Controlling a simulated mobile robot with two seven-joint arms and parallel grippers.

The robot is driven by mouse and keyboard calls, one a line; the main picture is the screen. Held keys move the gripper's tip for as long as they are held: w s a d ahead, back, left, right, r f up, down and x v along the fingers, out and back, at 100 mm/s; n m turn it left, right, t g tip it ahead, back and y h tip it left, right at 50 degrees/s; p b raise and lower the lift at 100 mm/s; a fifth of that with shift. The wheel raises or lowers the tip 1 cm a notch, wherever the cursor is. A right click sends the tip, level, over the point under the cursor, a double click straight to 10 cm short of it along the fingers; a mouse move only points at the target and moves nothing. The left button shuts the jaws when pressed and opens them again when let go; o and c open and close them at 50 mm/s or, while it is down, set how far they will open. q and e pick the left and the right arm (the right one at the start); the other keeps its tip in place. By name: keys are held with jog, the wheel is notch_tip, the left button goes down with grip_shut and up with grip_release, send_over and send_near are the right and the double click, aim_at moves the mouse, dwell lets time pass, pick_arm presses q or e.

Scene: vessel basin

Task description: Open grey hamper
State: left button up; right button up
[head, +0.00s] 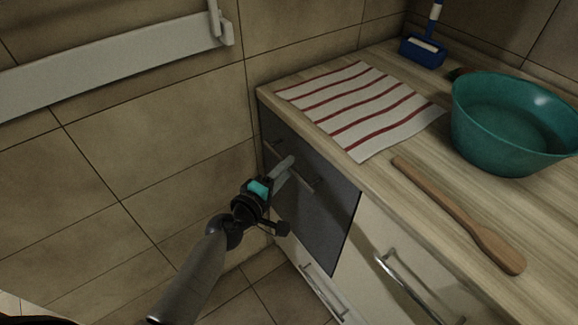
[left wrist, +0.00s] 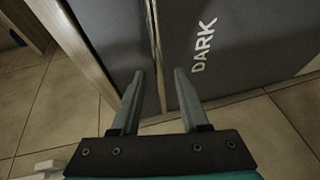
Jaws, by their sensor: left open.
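The grey hamper front (head: 325,215) is a dark grey panel at the cabinet's left end, below the worktop. It looks shut. In the left wrist view the panel (left wrist: 255,50) carries the word "DARK" in pale letters. A thin bar handle (head: 311,184) crosses its upper part. My left gripper (head: 287,167) is open at this handle. In the left wrist view its fingers (left wrist: 159,76) lie on either side of the handle bar (left wrist: 155,45), with a gap showing between them. Contact cannot be told. My right gripper is not in view.
The wooden worktop (head: 375,175) bears a striped towel (head: 365,108), a teal basin (head: 510,125), a wooden paddle (head: 460,215) and a blue brush holder (head: 423,50). A white cabinet front with a handle (head: 405,280) adjoins on the right. A tiled wall (head: 150,150) stands at left.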

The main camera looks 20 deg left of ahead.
pick_arm(q)
jog(key=shift+x, duration=1.05)
grip_shut()
dwell(0.8)
